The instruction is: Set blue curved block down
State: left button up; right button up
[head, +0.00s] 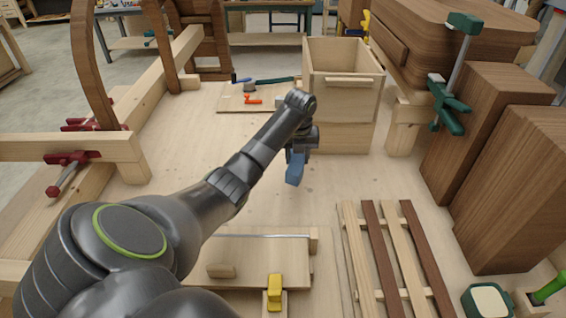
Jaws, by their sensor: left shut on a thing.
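A blue block (294,169) hangs below my left gripper (297,153) near the middle of the head view. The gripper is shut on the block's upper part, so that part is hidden. The block seems to be held over the light wooden bench top (190,160), in front of a wooden box; I cannot tell how large the gap below it is. Its curve does not show clearly from here. My right gripper is not in view.
A wooden box (348,132) stands just behind the block. A board with tools (232,103) lies behind left. A slatted panel (385,255) lies at front right, and a wooden jig (265,250) at front. Bare bench lies left and right of the block.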

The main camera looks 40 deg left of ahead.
pick_arm(q)
jog(key=f, duration=0.3)
jog(key=shift+s+d+f+p, duration=0.15)
jog(key=shift+s+f+p, duration=0.1)
jog(key=shift+p, duration=0.15)
jog(key=f, duration=0.4)
jog(key=shift+w+p, duration=0.2)
jog(key=shift+p, duration=0.2)
jog(key=shift+f, duration=0.2)
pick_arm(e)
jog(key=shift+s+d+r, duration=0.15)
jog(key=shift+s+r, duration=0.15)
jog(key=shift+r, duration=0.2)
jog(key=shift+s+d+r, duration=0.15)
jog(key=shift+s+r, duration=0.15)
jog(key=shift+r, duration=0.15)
pick_arm(q)
jog(key=o, duration=1.1)
jog(key=shift+c, duration=0.2)
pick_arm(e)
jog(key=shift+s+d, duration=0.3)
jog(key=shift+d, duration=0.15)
